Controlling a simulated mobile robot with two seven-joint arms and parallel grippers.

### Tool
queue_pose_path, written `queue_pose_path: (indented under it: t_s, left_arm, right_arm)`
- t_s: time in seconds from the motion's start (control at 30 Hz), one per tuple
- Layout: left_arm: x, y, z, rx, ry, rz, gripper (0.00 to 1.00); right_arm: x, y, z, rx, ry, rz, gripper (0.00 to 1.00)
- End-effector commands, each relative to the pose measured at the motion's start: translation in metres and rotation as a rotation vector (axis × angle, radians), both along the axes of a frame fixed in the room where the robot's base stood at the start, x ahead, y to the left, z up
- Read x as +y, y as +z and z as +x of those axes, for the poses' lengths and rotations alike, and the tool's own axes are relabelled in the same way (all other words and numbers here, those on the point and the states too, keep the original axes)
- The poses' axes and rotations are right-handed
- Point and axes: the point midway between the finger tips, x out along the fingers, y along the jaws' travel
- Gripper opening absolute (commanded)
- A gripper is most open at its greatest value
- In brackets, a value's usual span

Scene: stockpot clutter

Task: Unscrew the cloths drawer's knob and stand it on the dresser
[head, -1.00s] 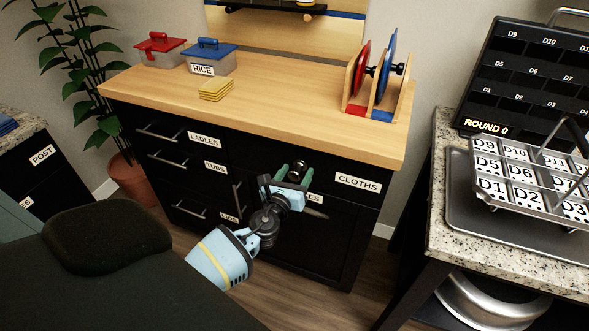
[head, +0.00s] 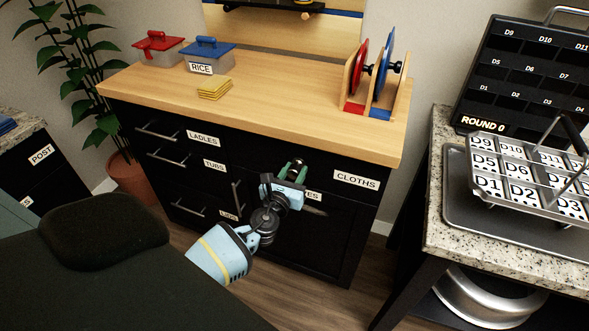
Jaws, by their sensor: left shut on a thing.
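The cloths drawer (head: 325,176) is the black top right drawer of the dresser, with a white CLOTHS label at its right end. Its dark round knob (head: 298,163) shows between the green fingertips of my left gripper (head: 292,170). The gripper is shut on the knob, in front of the drawer face; I cannot tell whether the knob is still against the face. The dresser's wooden top (head: 285,105) lies above the drawer. My right gripper is not in view.
On the dresser top are a red-lidded box (head: 160,50), a blue-lidded RICE box (head: 209,56), yellow cloths (head: 214,88) and a wooden rack (head: 375,90) with red and blue lids. The top's front middle is clear. A granite counter (head: 445,236) stands at the right.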

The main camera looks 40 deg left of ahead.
Motion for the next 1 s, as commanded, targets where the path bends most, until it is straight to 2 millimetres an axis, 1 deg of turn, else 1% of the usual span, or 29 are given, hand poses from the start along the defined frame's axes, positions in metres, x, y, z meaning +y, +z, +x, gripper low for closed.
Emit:
queue_pose_path:
  t_s: [0.1,0.23,0.47,1.0]
  left_arm:
    - [-0.001,-0.003,0.000,-0.024,0.000,-0.100,0.01]
    - [-0.001,-0.002,0.000,-0.050,-0.001,-0.213,0.01]
    - [-0.001,0.001,-0.002,-0.051,-0.001,-0.204,0.01]
    - [-0.004,0.001,-0.015,-0.050,-0.001,-0.202,0.01]
  right_arm:
    - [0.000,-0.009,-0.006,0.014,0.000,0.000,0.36]
    - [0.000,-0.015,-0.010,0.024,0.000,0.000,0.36]
    - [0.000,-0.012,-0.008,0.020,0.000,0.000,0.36]
    - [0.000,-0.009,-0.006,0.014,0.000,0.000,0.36]
